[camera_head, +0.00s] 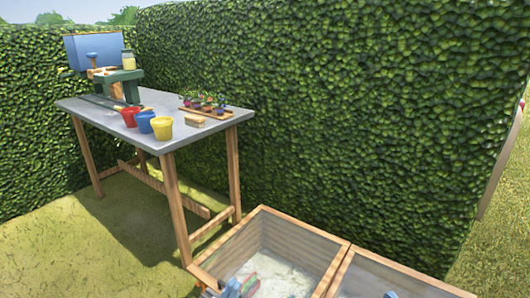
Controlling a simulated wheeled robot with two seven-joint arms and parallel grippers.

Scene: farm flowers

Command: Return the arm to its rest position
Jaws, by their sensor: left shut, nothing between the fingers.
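My left gripper (234,288) shows small at the bottom edge, low over the near side of the wooden bin. It is blue and shut, with nothing held. A small red and green thing (250,284) shows right beside it; I cannot tell what it is. The rest of the left arm is out of view. A small blue tip (390,295), seemingly my right gripper, just shows at the bottom edge near the second bin. Its fingers cannot be made out.
The wooden bin (211,265) holds pale material; a second bin (400,268) adjoins it on the right. Behind stands a grey-topped table (205,119) with red (129,117), blue (145,123) and yellow (162,129) pots and a flower tray (192,109). A tall hedge (330,110) closes the back.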

